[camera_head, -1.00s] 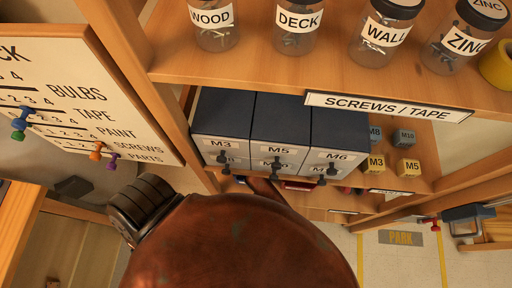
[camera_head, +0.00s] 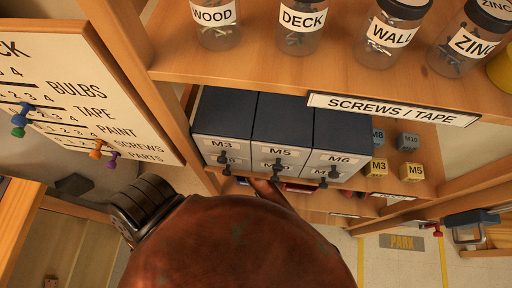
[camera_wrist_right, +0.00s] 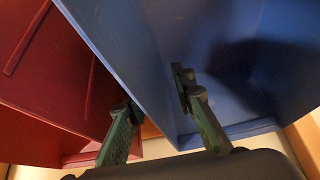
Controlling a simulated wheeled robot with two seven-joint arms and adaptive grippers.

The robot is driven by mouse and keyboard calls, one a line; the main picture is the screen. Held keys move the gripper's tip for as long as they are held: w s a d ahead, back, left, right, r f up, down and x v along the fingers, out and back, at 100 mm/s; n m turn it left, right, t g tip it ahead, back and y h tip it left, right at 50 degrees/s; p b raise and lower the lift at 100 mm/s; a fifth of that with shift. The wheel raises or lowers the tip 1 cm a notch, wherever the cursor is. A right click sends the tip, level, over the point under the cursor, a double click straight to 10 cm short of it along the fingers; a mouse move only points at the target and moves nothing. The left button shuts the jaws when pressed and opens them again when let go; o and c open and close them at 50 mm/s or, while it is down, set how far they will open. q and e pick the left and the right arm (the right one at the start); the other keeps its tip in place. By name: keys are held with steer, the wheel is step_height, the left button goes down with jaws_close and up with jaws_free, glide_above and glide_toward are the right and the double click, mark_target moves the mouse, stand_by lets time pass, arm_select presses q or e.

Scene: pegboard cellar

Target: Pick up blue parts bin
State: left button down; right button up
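The blue parts bin (camera_wrist_right: 150,55) fills the middle and right of the right wrist view, seen close up. My right gripper (camera_wrist_right: 158,103) straddles the near blue wall. One finger is outside it, beside the red bin, and the other is inside the blue bin. The fingers are apart, and I see no clear grip on the wall. In the head view my brown arm covers the right gripper and most of the shelf below the drawers. Only a small blue sliver (camera_head: 243,181) shows there. My left gripper is not in view.
A red bin (camera_wrist_right: 45,75) stands directly left of the blue one. Dark drawers (camera_head: 280,125) labelled M3, M5 and M6 sit above. Jars (camera_head: 300,25) stand on the upper shelf (camera_head: 260,68). A pegged board (camera_head: 85,85) is at left. Small labelled blocks (camera_head: 410,170) are at right.

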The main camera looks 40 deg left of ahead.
steer(key=shift+c, duration=0.3)
jaws_close()
stand_by(0.4)
